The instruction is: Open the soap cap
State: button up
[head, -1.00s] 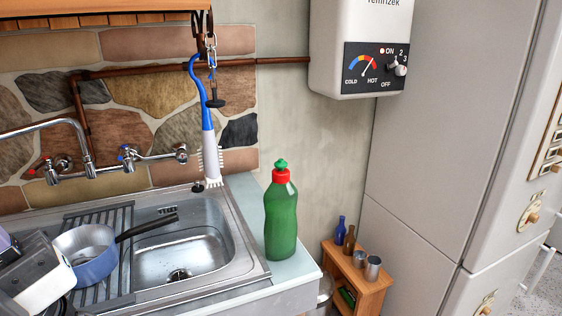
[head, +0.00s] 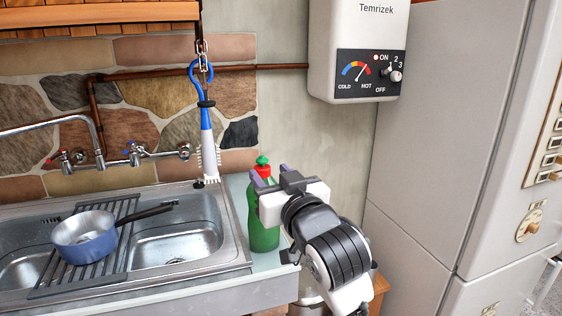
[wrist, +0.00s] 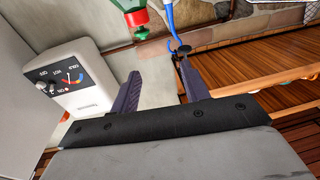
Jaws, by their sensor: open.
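The green soap bottle (head: 262,225) stands upright on the pale counter right of the sink. Its red cap with a green tip (head: 262,165) faces up. In the head view my gripper (head: 270,173) is open at cap height, covering part of the bottle's right side. In the wrist view the bottle appears upside down at the top edge, with its red collar and green tip (wrist: 139,24) beyond the fingertips and left of the middle of the gap. Nothing is between the fingers of my gripper (wrist: 158,68). The cap looks closed, but it is small in view.
A blue-and-white brush (head: 207,130) hangs behind the bottle, its handle near the right finger in the wrist view. A blue pan (head: 84,238) sits on the sink's drainer. A water heater (head: 358,45) hangs at upper right. A tall fridge (head: 425,150) stands right.

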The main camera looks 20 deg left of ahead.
aim_at(262, 158)
jog(key=shift+m+h, duration=0.3)
jog(key=shift+h, duration=0.3)
jog(key=p+x, duration=0.1)
jog(key=x, duration=0.3)
jog(key=d+f+p+x, duration=0.1)
jog(key=x, duration=0.3)
jog(key=w+p+x, duration=0.1)
jog(key=x, duration=0.4)
jog(key=shift+d+f+p, duration=0.25)
jog(key=shift+f+p, duration=0.05)
grip_shut()
